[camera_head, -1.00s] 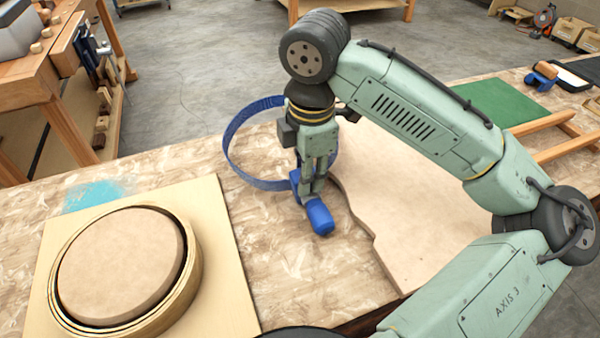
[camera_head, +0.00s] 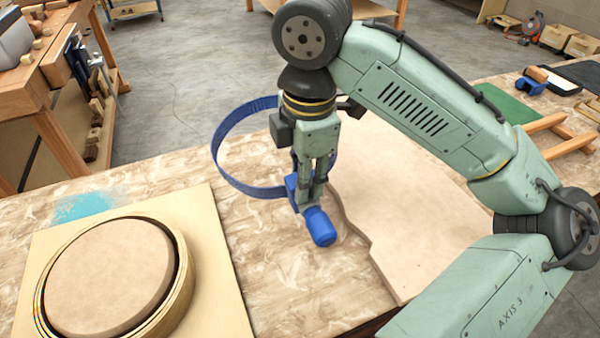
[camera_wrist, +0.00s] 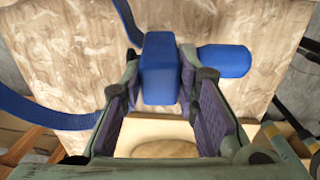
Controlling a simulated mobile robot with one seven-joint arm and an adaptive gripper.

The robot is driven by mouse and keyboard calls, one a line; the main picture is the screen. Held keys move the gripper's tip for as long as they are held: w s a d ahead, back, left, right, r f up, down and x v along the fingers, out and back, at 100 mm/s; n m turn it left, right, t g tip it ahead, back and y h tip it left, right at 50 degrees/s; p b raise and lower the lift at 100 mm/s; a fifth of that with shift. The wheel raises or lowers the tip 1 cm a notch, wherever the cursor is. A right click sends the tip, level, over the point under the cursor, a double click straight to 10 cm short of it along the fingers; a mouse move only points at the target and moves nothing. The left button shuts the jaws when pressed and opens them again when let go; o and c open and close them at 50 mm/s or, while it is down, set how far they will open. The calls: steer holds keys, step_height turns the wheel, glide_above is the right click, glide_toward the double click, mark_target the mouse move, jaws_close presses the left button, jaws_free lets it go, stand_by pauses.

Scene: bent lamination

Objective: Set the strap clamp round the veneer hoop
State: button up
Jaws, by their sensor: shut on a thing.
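The strap clamp is a blue band loop (camera_head: 232,180) with a blue block and a rounded blue handle (camera_head: 321,230). My gripper (camera_head: 307,190) points down and is shut on the block (camera_wrist: 160,70), which sits between its pads in the wrist view. The loop stands out to the left of my gripper, its right part hidden behind the fingers. The veneer hoop (camera_head: 184,288) is a pale wooden ring around a round form (camera_head: 110,275), with a dark gap between them. The clamp is apart from the hoop, up and to its right. Its height over the bench is unclear.
The hoop lies on a pale square board (camera_head: 218,270) on the mottled workbench (camera_head: 275,255). A thin wavy-edged sheet (camera_head: 400,220) lies right of my gripper. A green mat (camera_head: 510,103) and wooden bars (camera_head: 565,145) are farther right. Bare bench separates clamp and board.

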steer(key=s+d+r+b, duration=0.1)
steer(key=s+d, duration=0.1)
steer(key=s, duration=1)
step_height(320, 180, up, 6)
steer(key=p, duration=0.6)
steer(key=shift+s+d+r, duration=0.15)
steer(key=shift+s, duration=0.25)
